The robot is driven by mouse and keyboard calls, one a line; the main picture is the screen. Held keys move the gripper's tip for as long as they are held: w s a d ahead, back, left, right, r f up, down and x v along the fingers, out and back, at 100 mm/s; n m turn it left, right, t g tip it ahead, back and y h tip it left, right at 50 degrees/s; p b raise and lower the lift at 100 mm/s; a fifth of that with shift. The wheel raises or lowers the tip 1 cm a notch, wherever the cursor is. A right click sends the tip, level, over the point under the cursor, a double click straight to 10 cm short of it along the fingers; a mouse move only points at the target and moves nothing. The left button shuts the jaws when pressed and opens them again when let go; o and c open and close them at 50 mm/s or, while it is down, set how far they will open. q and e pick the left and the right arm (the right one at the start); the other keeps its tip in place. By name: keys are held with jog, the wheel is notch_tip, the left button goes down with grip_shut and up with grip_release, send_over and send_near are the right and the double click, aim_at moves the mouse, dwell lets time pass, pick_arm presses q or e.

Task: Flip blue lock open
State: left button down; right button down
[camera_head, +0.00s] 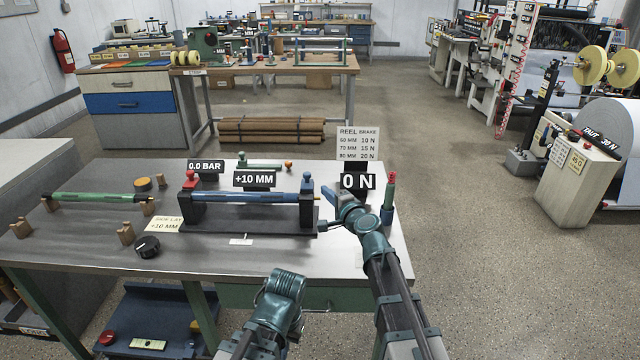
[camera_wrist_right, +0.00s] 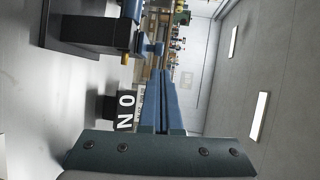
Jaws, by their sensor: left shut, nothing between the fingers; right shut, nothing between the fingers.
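The blue lock (camera_head: 307,183) stands up on top of the black block at the right end of the blue roller (camera_head: 252,198). In the right wrist view, the lock (camera_wrist_right: 155,48) is a small blue piece beyond my fingertips. My right gripper (camera_head: 328,191) is shut and empty, just right of the lock; in the wrist view its blue fingers (camera_wrist_right: 162,73) lie together. A small gap seems to separate them from the lock. My left gripper (camera_head: 285,280) is shut and empty at the table's front edge; its fingertips are hard to make out.
A red lock (camera_head: 190,179) tops the roller's left block. A "0 N" display (camera_head: 357,182) stands behind my right gripper, and a green post with a red top (camera_head: 390,190) stands to its right. A green roller (camera_head: 100,197) and black knob (camera_head: 147,246) are at left.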

jog(key=v, duration=0.4)
jog(key=s+a+f+n+g, duration=0.1)
jog(key=s+f+n+g, duration=0.85)
jog(key=s+f, duration=0.35)
jog(key=s+d+f+n+g+h, duration=0.4)
jog(key=s+d+f+g+h, duration=0.15)
jog(key=s+d, duration=0.6)
jog(key=s+a+n+h, duration=0.1)
jog(key=s+a+n, duration=0.1)
jog(key=s+a, duration=0.35)
jog(key=s+a+n+h, duration=0.1)
jog(key=s+a+n, duration=0.1)
jog(key=a, duration=0.6)
notch_tip(320, 180, up, 14)
jog(key=p, duration=1.4)
jog(key=shift+d+g+p, duration=0.3)
jog(key=shift+d+p, duration=0.05)
